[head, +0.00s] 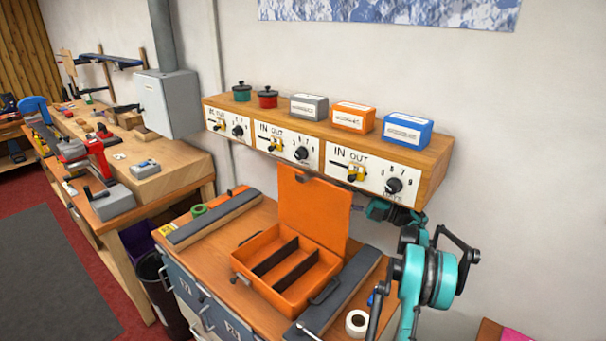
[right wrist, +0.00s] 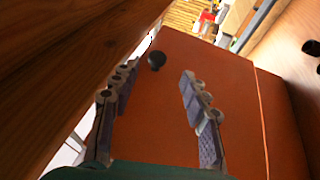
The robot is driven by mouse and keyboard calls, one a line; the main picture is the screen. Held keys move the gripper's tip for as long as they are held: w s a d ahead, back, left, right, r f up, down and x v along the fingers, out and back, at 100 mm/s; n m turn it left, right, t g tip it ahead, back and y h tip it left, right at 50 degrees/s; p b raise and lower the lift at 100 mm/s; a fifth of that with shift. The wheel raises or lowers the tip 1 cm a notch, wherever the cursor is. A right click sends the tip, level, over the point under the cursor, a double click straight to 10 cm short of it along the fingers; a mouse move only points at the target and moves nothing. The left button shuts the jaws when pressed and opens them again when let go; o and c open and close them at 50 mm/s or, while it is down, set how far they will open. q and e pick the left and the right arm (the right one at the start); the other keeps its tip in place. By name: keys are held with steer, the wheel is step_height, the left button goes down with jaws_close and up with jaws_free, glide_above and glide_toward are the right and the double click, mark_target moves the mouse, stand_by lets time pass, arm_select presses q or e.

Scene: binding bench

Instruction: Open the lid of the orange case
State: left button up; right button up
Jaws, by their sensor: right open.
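The orange case (head: 268,292) sits on the wooden bench with its inside showing, split by dark dividers into empty-looking compartments. Its lid (head: 312,212) stands raised, roughly upright at the back of the case, its top close to the front of the shelf. My right gripper (right wrist: 157,77) is open in the right wrist view, with the orange lid (right wrist: 235,85) filling the space before and between its fingers. A dark round knob (right wrist: 157,60) shows between the fingertips. In the head view the right gripper is mostly hidden beside the lid's right edge. My left gripper is out of view.
A wooden shelf (head: 437,160) with dials, small boxes and pots hangs just above and behind the lid. Dark bars (head: 215,218) lie on both sides of the case. A white tape roll (head: 357,323) lies at the front right. A vise bench (head: 185,165) stands left.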

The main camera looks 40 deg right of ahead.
mark_target(318, 182)
steer(key=b+x, duration=0.1)
steer(key=x, duration=0.6)
steer(key=shift+w+r+b, duration=0.1)
steer(key=shift+w+b, duration=0.1)
steer(key=shift+b, duration=0.1)
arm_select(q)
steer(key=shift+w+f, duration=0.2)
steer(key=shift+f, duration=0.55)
arm_select(e)
steer(key=shift+w+a+r, duration=0.2)
steer(key=shift+w, duration=0.05)
